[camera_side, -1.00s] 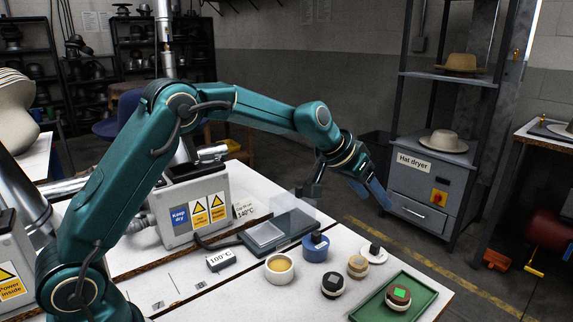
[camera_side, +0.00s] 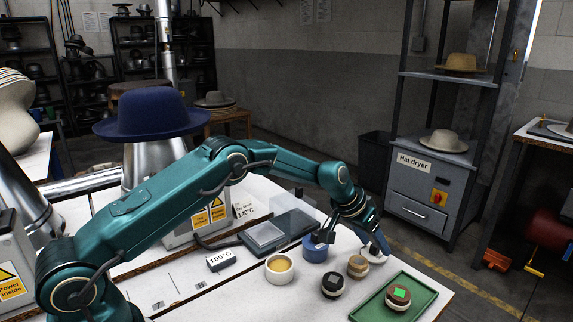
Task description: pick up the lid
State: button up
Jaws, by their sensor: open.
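A flat pale disc with a dark knob, which looks like a lid (camera_side: 376,259), lies at the table's right edge, partly hidden behind my gripper. Its knob was plain earlier and is now mostly covered. My gripper (camera_side: 352,240) is open and points down, low over the table's right end. Its right finger overlaps the pale disc and its left finger overlaps the blue round container (camera_side: 314,253). I cannot tell whether either finger touches anything. A dark block stood on the blue container earlier; the left finger now obscures that spot.
A white cup (camera_side: 280,276), a tan round piece (camera_side: 357,266) and a dark round piece (camera_side: 332,286) stand close by. A grey plate device (camera_side: 290,230) lies behind.

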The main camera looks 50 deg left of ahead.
jog(key=shift+c, duration=0.3)
grip_shut()
